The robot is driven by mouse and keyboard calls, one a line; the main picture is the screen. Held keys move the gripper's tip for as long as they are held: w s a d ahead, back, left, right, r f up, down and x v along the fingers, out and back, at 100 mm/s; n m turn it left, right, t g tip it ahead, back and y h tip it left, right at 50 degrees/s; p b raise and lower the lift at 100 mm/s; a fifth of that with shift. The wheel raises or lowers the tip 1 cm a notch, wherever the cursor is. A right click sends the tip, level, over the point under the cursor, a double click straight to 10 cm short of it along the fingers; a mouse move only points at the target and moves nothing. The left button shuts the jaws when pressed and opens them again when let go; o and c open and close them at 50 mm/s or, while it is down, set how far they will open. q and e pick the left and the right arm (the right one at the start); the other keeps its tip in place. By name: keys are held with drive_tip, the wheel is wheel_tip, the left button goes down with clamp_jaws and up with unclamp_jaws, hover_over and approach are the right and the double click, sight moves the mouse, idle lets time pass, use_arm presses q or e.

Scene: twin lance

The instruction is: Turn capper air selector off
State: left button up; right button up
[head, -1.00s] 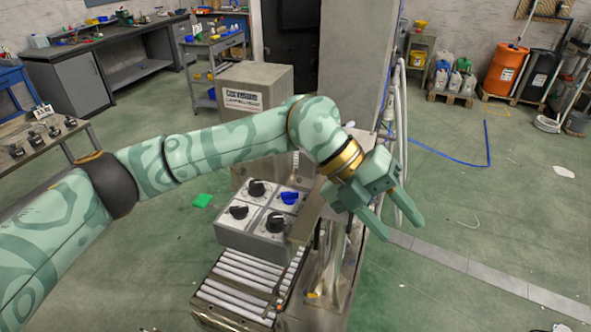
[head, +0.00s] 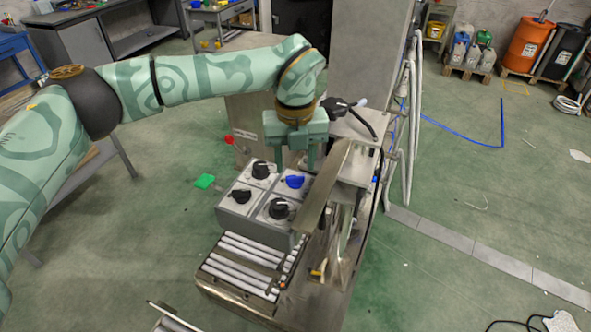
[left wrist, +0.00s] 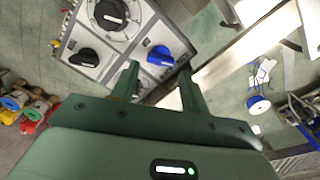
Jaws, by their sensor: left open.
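A grey control box (head: 236,222) has a sloped top with several rotary knobs. One knob is blue (head: 295,181), at the top right; the others are black, such as the top left knob (head: 261,170), the lower left knob (head: 240,196) and the lower right knob (head: 279,209). Their labels are too small to read. My left gripper (head: 296,163) is open, pointing down just above and behind the blue knob. In the left wrist view the blue knob (left wrist: 160,56) shows between the fingertips (left wrist: 160,68), with no visible grip. My right gripper is not in view.
A tilted metal plate (head: 325,190) stands close to the right of the box. A roller conveyor (head: 245,265) lies in front. A red-tipped lever (head: 230,140) and a black handle (head: 345,106) stand nearby.

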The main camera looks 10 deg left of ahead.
sight(295, 177)
use_arm(q)
drive_tip(key=shift+f, duration=1.8)
drive_tip(key=shift+c, duration=0.3)
drive_tip(key=c, duration=0.7)
drive_tip(key=shift+o, duration=0.2)
